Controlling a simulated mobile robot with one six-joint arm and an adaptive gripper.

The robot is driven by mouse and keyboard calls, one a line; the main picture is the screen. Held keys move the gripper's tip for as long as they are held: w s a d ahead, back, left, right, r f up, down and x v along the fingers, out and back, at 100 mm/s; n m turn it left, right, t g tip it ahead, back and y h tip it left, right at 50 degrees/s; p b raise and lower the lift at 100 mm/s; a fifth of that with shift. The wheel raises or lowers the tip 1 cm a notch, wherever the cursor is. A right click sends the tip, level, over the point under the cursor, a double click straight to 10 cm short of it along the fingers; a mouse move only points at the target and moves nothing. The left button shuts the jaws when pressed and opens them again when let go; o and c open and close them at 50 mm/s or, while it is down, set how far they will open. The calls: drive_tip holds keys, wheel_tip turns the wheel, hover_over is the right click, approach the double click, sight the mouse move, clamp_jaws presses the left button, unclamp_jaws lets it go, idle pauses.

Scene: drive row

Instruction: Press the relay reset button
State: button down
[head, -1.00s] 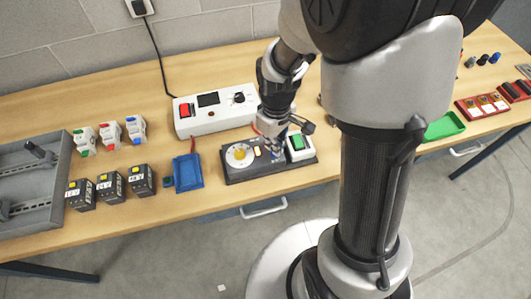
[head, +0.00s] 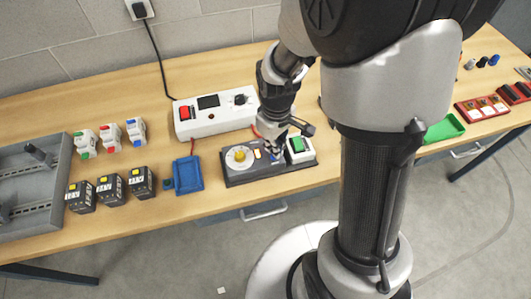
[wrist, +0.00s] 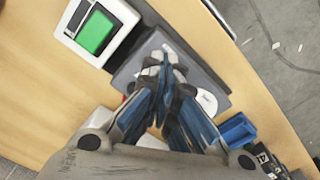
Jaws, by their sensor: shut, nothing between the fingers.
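A dark control panel (head: 236,177) lies near the table's front edge in the head view. It carries a white dial with a yellow centre (head: 239,156) and a small orange-lit part (head: 257,154). A white unit with a green rocker (head: 298,144) stands at its right end; the rocker also shows in the wrist view (wrist: 97,32). My gripper (head: 274,154) points down over the panel, between the dial and the green rocker. In the wrist view my gripper (wrist: 163,60) is shut and empty, its fingertips together over the panel. The fingers hide what lies under them; I cannot tell whether they touch a button.
A white box with a red switch (head: 213,117) stands behind the panel. A blue tray (head: 188,174) lies to its left, then black modules (head: 111,188), breakers (head: 110,136) and a grey rail tray (head: 30,185). A green tray (head: 444,128) lies right.

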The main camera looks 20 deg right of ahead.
drive_tip(key=shift+f, duration=0.15)
drive_tip(key=shift+f+b, duration=0.95)
drive_tip(key=shift+f, duration=0.2)
drive_tip(key=shift+r, duration=0.15)
wheel_tip(320, 180, up, 8)
drive_tip(key=p, duration=0.6)
drive_tip(key=shift+p, duration=0.4)
idle(0.6)
